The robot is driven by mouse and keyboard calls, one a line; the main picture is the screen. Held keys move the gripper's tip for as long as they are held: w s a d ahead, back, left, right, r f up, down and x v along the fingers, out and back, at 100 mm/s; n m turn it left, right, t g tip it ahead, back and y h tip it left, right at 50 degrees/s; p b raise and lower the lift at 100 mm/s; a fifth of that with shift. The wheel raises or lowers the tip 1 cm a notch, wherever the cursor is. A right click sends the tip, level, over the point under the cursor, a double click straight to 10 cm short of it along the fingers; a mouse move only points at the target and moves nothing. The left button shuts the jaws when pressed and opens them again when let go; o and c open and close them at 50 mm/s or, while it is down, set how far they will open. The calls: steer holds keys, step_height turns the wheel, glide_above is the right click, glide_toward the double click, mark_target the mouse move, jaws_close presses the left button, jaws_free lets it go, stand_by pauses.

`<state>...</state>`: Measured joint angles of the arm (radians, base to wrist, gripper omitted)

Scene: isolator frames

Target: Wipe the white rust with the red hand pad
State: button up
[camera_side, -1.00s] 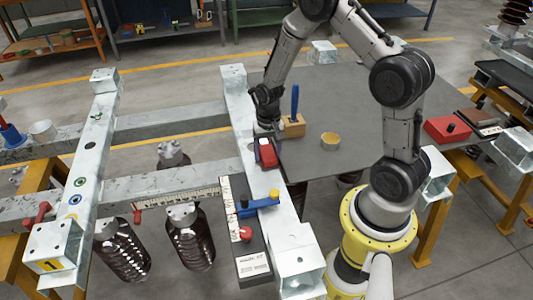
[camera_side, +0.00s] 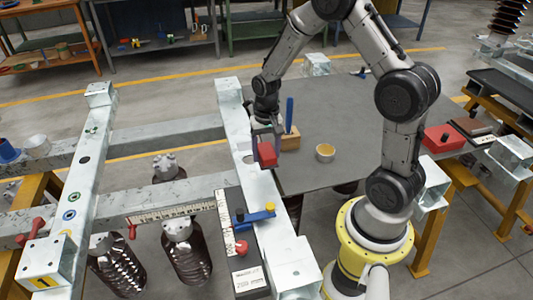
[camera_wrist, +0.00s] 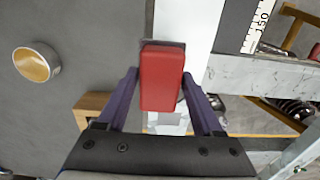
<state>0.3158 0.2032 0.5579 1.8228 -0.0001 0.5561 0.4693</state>
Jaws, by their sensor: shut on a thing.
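My gripper (camera_wrist: 160,76) is shut on the red hand pad (camera_wrist: 161,88), with one finger on each side of it. The pad has a red block body and a dark edge at its far end. In the side view the red pad (camera_side: 267,154) hangs under my gripper at the long galvanized beam (camera_side: 235,112), near the table's left edge. It looks slightly above the beam; contact cannot be told. The beam shows as a bright pale strip (camera_wrist: 188,22) in the wrist view. I cannot make out a distinct white rust patch; the pad and gripper hide part of the beam.
A wooden block (camera_side: 290,141) with a blue-handled tool stands close right of my gripper. A blue and yellow clamp (camera_side: 254,215) and a ruler sit nearer on the frame. A red box (camera_side: 443,137) stands far right.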

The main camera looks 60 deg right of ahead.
mark_target(275, 156)
steer(key=shift+r, duration=1.5)
steer(key=s, duration=0.1)
steer(key=s+a, duration=0.1)
steer(key=s, duration=0.1)
steer(key=shift+s+f+n, duration=0.2)
steer(key=shift+s+n, duration=0.05)
steer(key=shift+n, duration=0.15)
steer(key=s+a+r, duration=0.2)
steer(key=s+r, duration=0.1)
steer(key=s, duration=0.6)
steer(key=s+a+r, duration=0.1)
steer(key=s+r, duration=0.1)
steer(key=s, duration=0.7)
steer(key=shift+m, duration=0.4)
steer(key=w+d+f, duration=0.2)
steer(key=w+f, duration=0.1)
steer(key=w+d+f, duration=0.3)
steer(key=w, duration=0.1)
steer(key=w+d+f, duration=0.2)
steer(key=w+f, duration=0.1)
steer(key=w, duration=0.1)
steer(key=shift+w+d, duration=0.2)
steer(key=shift+w+f, duration=0.1)
steer(key=shift+f, duration=1.6)
